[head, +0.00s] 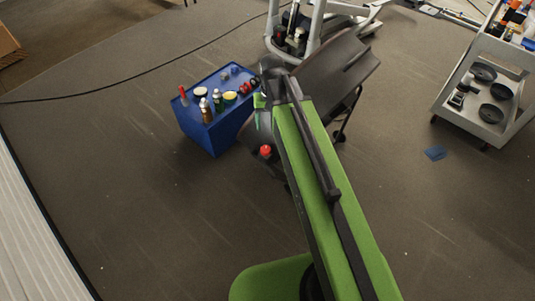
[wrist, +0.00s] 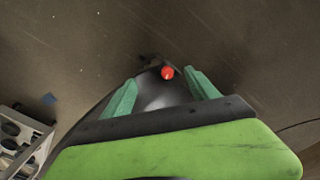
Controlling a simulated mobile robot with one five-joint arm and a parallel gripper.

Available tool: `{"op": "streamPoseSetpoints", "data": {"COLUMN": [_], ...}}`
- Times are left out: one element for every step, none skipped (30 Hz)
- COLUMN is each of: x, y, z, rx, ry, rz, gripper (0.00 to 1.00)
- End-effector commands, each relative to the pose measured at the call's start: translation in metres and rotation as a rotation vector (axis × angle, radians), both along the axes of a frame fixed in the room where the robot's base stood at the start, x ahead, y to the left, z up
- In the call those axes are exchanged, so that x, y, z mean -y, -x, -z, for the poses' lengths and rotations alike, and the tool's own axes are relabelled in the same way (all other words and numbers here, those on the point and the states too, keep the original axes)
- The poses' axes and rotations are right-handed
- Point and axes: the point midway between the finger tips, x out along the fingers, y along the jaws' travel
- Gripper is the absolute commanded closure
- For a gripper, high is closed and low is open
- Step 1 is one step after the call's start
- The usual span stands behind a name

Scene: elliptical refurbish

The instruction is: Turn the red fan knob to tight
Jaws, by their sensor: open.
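The red fan knob (head: 265,150) is small and bright, low on a dark machine part that my arm partly hides in the head view. In the wrist view the red knob (wrist: 167,72) sits at the tip of a smooth dark grey body (wrist: 158,93). My gripper (wrist: 160,77) is open, with one teal finger on each side of the view of the knob. I cannot tell how far the fingers are from it, and no contact shows. In the head view my gripper (head: 261,111) is partly hidden by my arm, above the knob in the picture.
A blue cart (head: 213,142) with bottles and jars stands left of the knob. A grey shelf cart (head: 472,125) with black discs stands at the right. The white machine frame (head: 315,30) is at the back. A blue piece (head: 435,153) lies on the floor. Open floor lies at left.

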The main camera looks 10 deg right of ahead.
Motion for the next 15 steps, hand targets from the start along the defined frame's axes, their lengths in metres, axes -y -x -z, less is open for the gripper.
{"op": "streamPoseSetpoints", "data": {"x": [0.0, 0.0, 0.0, 0.001, 0.001, 0.001, 0.002, 0.002, 0.002, 0.002, 0.002, 0.002, 0.002, 0.002, 0.002], "y": [-0.031, -0.042, -0.056, -0.065, -0.073, -0.082, -0.088, -0.092, -0.096, -0.097, -0.098, -0.098, -0.098, -0.098, -0.097], "z": [0.049, 0.061, 0.075, 0.084, 0.092, 0.1, 0.104, 0.107, 0.109, 0.11, 0.109, 0.108, 0.107, 0.107, 0.107], "rx": [0.0, 0.0, 0.0, 0.0, 0.0, 0.0, 0.0, 0.0, 0.0, 0.0, 0.0, 0.0, 0.0, 0.0, 0.0], "ry": [0.0, 0.0, 0.0, 0.0, 0.0, 0.0, 0.0, 0.0, 0.0, 0.0, 0.0, 0.0, 0.0, 0.0, 0.0], "rz": [0.025, 0.041, 0.061, 0.075, 0.087, 0.102, 0.112, 0.119, 0.126, 0.13, 0.133, 0.135, 0.136, 0.135, 0.135], "gripper": [0.32, 0.32, 0.32, 0.32, 0.32, 0.32, 0.32, 0.32, 0.32, 0.32, 0.32, 0.32, 0.32, 0.32, 0.32]}}
